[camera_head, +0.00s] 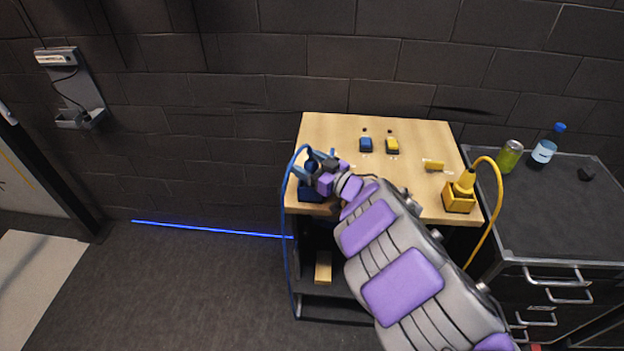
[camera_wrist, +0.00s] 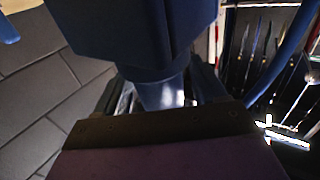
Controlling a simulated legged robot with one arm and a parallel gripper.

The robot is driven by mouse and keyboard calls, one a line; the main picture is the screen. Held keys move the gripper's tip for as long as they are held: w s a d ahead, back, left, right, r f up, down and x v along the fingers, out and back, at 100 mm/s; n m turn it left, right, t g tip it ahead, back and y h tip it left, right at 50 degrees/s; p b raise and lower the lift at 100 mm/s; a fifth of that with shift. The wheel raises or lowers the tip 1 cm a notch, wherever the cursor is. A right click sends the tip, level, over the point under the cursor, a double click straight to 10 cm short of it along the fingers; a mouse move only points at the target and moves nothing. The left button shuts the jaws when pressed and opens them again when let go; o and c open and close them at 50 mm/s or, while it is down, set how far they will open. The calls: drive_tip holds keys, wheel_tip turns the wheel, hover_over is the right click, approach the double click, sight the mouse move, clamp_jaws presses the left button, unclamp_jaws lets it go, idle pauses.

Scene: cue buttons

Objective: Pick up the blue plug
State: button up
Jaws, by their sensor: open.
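The blue plug (camera_head: 311,155) is at the left side of the wooden table, mostly hidden by my gripper (camera_head: 315,165). A dark blue socket box (camera_head: 310,195) sits just below it. In the wrist view a large dark blue body (camera_wrist: 135,35) fills the top, with a narrower blue neck (camera_wrist: 162,92) between the fingers of my gripper (camera_wrist: 162,98). My gripper is open around this neck; whether a finger touches it cannot be told.
A blue cable (camera_head: 286,220) hangs at the table's left edge. A yellow plug (camera_head: 466,181) stands in a yellow socket box (camera_head: 459,200) at the right. Blue (camera_head: 366,145) and yellow (camera_head: 392,145) buttons sit at the back of the wooden table (camera_head: 420,135). A black cabinet (camera_head: 545,215) adjoins it.

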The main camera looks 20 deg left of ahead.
drive_tip(key=shift+a+f, duration=0.1)
drive_tip(key=shift+a, duration=0.2)
drive_tip(key=c, duration=0.5)
drive_tip(key=shift+d, duration=0.15)
clamp_jaws()
